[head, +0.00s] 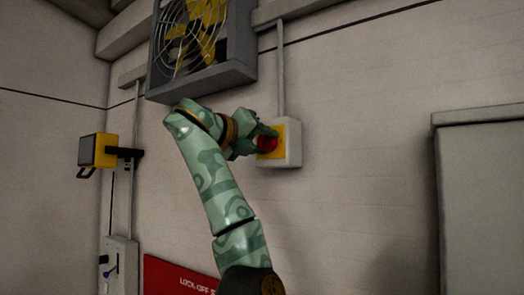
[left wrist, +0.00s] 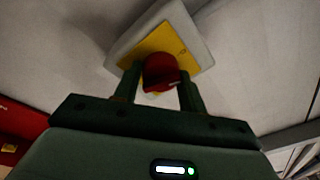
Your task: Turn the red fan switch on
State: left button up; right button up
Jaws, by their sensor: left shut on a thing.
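The red fan switch (head: 267,145) is a round red knob on a yellow plate (head: 279,137) on a pale wall box (head: 294,150). My left gripper (head: 262,138) is at the knob, its arm reaching up from below. In the left wrist view the red knob (left wrist: 160,72) sits between the two fingers of my left gripper (left wrist: 160,85), which are shut on it. The yellow plate (left wrist: 180,42) shows behind, tilted in that picture. The fingers partly hide the knob in the head view. My right gripper is not in view.
A caged fan (head: 192,40) in a grey housing hangs above my arm. A yellow lamp (head: 92,150) and a grey switch box (head: 120,262) are at left. A red sign (head: 180,278) is below. A grey cabinet (head: 482,200) stands at right; bare wall lies between.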

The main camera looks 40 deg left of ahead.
pick_arm(q)
jog(key=m+b, duration=0.1)
jog(key=m, duration=0.1)
jog(key=shift+f+m+b, duration=0.1)
jog(key=shift+m+b, duration=0.2)
jog(key=shift+b, duration=0.05)
jog(key=m+b, duration=0.1)
jog(key=m, duration=0.2)
jog(key=shift+g+y+b, duration=0.3)
jog(key=shift+b, duration=0.05)
jog(key=m+b, duration=0.1)
jog(key=m, duration=0.3)
jog(key=shift+y+b, duration=0.3)
jog(key=shift+b, duration=0.1)
jog(key=shift+d+r+m+y+b, duration=0.15)
jog(key=shift+m+b, duration=0.1)
jog(key=shift+m, duration=0.55)
jog(key=shift+a+r+m+y+b, duration=0.15)
jog(key=shift+m+b, duration=0.1)
jog(key=shift+m, duration=0.55)
jog(key=shift+d, duration=0.1)
jog(key=o, duration=1)
jog(key=shift+c, duration=0.2)
jog(key=shift+s, duration=0.1)
